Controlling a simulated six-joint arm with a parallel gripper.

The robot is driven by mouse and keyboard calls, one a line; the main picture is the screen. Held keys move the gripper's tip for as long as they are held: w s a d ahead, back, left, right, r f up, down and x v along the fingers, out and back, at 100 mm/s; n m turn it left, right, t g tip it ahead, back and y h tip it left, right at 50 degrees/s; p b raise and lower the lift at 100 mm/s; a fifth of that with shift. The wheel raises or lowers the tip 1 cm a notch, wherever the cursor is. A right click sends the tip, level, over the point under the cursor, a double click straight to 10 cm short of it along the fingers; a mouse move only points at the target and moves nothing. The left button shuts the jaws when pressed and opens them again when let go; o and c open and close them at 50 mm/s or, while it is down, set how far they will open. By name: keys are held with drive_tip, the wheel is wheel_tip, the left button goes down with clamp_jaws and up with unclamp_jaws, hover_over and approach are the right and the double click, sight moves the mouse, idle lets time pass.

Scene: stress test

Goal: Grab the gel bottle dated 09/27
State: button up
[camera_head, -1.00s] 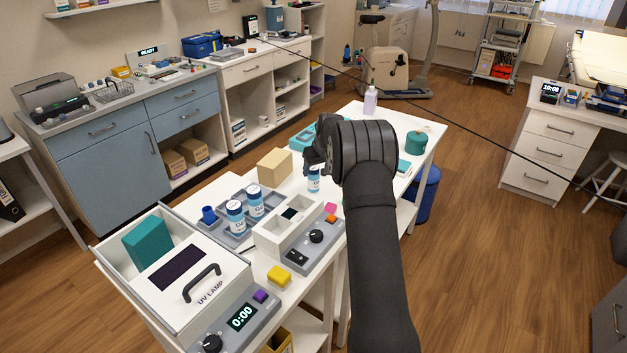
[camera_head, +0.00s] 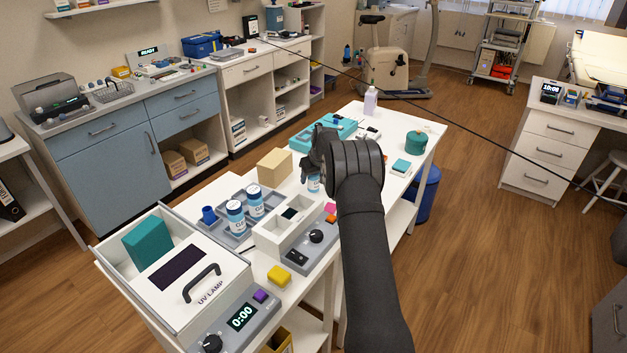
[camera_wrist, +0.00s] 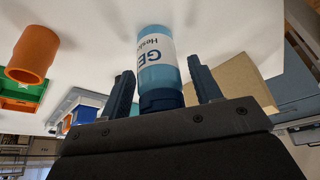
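A gel bottle (camera_head: 313,184) with a blue cap and white label stands on the white table, partly hidden by my gripper (camera_head: 309,177). In the wrist view this bottle (camera_wrist: 158,52) shows "GE" lettering, and its dark blue cap lies between the two fingers of my gripper (camera_wrist: 163,88). The fingers are apart, with a narrow gap on each side of the cap. Two similar gel bottles, a left one (camera_head: 236,217) and a right one (camera_head: 255,201), stand in the grey tray (camera_head: 228,239). No date is readable on any bottle.
A tan block (camera_head: 274,165) stands left of my gripper. A white sectioned holder (camera_head: 268,237) is just in front, and a UV lamp box (camera_head: 205,292) is nearer. A teal case (camera_head: 301,142) lies behind. An orange cylinder (camera_wrist: 33,54) is beside the bottle in the wrist view.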

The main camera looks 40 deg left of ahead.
drive_tip(key=c, duration=0.9)
drive_tip(key=shift+o, duration=0.2)
drive_tip(key=shift+r, duration=0.1)
